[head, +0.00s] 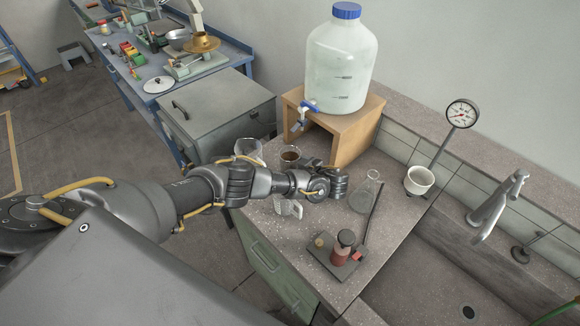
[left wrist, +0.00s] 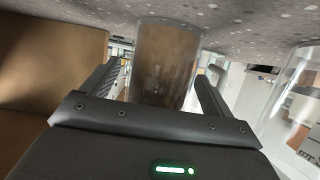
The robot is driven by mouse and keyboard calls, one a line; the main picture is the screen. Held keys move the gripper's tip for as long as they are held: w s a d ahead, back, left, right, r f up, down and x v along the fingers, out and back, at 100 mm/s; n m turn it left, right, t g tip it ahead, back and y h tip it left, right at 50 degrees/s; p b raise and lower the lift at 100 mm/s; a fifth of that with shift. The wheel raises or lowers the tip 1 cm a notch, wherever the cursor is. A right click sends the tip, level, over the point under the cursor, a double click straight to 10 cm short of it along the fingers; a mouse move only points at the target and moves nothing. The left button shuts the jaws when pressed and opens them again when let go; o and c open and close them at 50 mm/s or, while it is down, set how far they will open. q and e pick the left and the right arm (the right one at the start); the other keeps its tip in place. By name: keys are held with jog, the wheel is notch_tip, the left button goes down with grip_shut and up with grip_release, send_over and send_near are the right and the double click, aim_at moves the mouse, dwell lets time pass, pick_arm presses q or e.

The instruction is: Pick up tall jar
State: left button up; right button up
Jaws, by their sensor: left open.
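The tall jar (head: 289,157) looks like a clear glass cylinder with brown contents, on the bench left of the wooden stand. In the left wrist view, which is upside down, the jar (left wrist: 165,65) appears between the two fingers. My left gripper (head: 312,168) is open beside the jar on its right; the wrist and arm partly hide the fingers. In the left wrist view the fingers (left wrist: 160,80) lie either side of the jar with gaps; I cannot tell whether either touches. My right gripper is not in view.
A clear beaker (head: 249,150) stands left of the jar. The wooden stand (head: 350,133) bears a large bottle (head: 341,62). The sink (head: 430,270) is at the right.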

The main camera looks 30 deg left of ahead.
pick_arm(q)
jog(key=c, duration=1.2)
jog(key=shift+o, duration=0.2)
jog(key=shift+r, duration=0.1)
jog(key=shift+r, duration=0.35)
jog(key=d+b, duration=0.1)
jog(key=s+d+b, duration=0.1)
jog(key=d, duration=0.1)
jog(key=shift+d, duration=0.3)
notch_tip(320, 180, up, 14)
jog(key=p, duration=1.3)
jog(key=shift+p, duration=0.4)
jog(key=shift+d, duration=0.15)
